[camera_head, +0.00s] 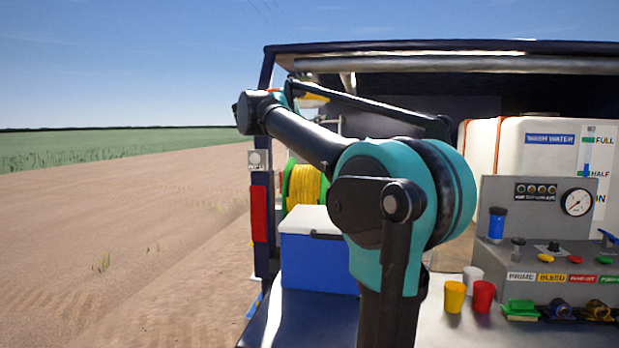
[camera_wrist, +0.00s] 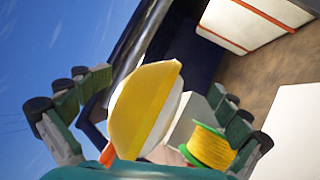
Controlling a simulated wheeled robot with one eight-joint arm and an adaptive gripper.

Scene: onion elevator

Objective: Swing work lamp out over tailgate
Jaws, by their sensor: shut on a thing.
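The work lamp (camera_wrist: 147,108) fills the middle of the wrist view, a rounded head with a yellow face and a pale body, with orange at its lower edge. My gripper (camera_wrist: 152,100) has its fingers on either side of the lamp and is shut on it. In the head view a yellow and white part of the lamp (camera_head: 312,99) shows under the top left of the vehicle's open rear. My arm covers much of it and hides the gripper there. The lamp's mount is not clear.
A blue cooler with a white lid (camera_head: 318,262) and a yellow hose reel (camera_head: 304,186) stand below. A wash water tank (camera_head: 545,145), a control panel (camera_head: 550,240) and cups (camera_head: 455,296) are at right. Open field lies left of the frame post (camera_head: 263,235).

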